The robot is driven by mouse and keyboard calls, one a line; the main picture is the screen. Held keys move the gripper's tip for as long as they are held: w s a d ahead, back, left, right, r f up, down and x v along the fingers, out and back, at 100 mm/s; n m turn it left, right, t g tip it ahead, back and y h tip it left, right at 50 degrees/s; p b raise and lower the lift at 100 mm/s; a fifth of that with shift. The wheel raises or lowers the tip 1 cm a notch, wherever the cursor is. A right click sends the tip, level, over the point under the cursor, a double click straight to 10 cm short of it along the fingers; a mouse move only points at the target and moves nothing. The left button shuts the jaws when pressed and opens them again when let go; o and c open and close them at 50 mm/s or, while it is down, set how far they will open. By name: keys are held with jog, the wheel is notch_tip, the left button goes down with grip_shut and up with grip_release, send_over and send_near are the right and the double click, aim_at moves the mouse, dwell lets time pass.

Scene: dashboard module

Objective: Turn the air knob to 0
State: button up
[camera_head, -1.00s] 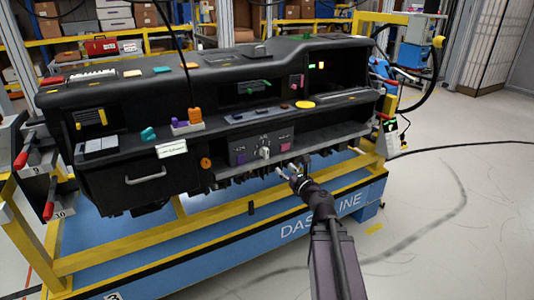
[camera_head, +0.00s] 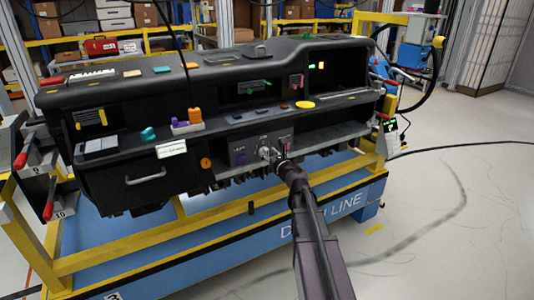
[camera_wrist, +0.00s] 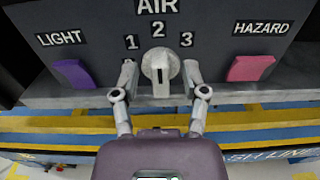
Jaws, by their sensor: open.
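The air knob (camera_wrist: 161,66) is a pale round dial with a raised grip on a dark panel, under the label AIR. The numbers 1, 2 and 3 stand around it in the wrist view, and its raised grip stands upright, in line with the 2. No 0 can be read; the lower left of the dial is partly hidden by a finger. My gripper (camera_wrist: 160,78) is open, one finger on each side of the knob. I cannot tell whether the fingers touch it.
A purple LIGHT switch (camera_wrist: 73,73) is left of the knob and a pink HAZARD switch (camera_wrist: 251,68) is right of it. A grey ledge (camera_wrist: 60,98) runs below the panel. The dashboard (camera_head: 115,185) rests on a yellow and blue stand (camera_head: 110,262).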

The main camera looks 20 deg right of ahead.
jog(key=shift+w, duration=0.4)
grip_shut()
